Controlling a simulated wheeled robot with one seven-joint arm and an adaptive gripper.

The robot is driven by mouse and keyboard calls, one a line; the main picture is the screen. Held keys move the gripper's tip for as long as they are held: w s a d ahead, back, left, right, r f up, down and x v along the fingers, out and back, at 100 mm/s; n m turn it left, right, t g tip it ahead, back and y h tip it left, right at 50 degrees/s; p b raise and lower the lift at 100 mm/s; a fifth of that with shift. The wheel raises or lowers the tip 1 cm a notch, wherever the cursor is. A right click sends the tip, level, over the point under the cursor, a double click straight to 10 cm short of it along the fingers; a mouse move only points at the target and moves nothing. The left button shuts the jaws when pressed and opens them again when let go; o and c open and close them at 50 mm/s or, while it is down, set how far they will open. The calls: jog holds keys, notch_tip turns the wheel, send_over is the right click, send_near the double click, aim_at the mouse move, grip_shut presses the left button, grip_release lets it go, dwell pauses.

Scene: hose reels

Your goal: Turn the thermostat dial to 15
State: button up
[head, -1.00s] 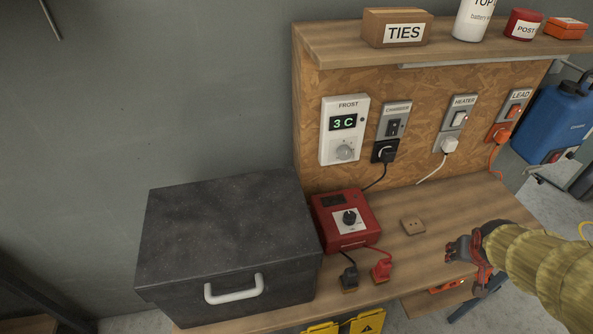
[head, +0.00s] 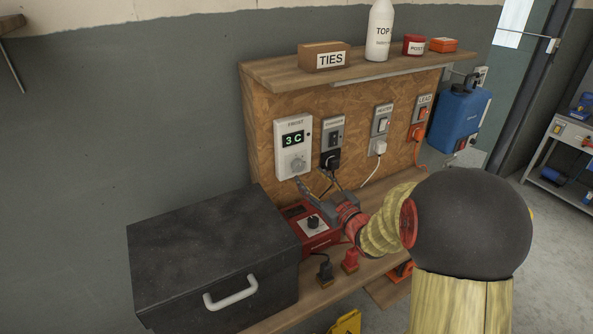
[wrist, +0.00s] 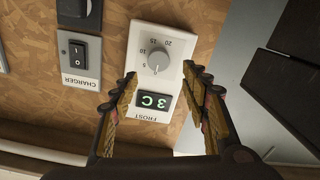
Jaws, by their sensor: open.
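The white FROST thermostat (head: 293,148) is mounted on the chipboard panel, and its green display reads 3 C. Its round grey dial (head: 298,164) sits below the display. In the wrist view the thermostat appears upside down, with the dial (wrist: 159,60) ringed by marks from 5 to 25. The dial's pointer is near the 5 end. My gripper (head: 312,188) is in front of the panel, just below and right of the thermostat. In the wrist view my gripper (wrist: 167,82) is open, its fingers either side of the thermostat's picture, with nothing between them and the dial beyond the tips.
The CHARGER switch (head: 333,135) with its black plug is right of the thermostat. A red charger box (head: 312,238) is on the bench below my arm. A large dark lidded box (head: 200,250) stands at left. A shelf (head: 350,72) overhangs the panel.

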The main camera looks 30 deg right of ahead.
aim_at(300, 167)
jog(key=w+b, duration=0.1)
jog(key=w, duration=0.6)
jog(key=shift+c, duration=0.7)
jog(key=c, duration=1)
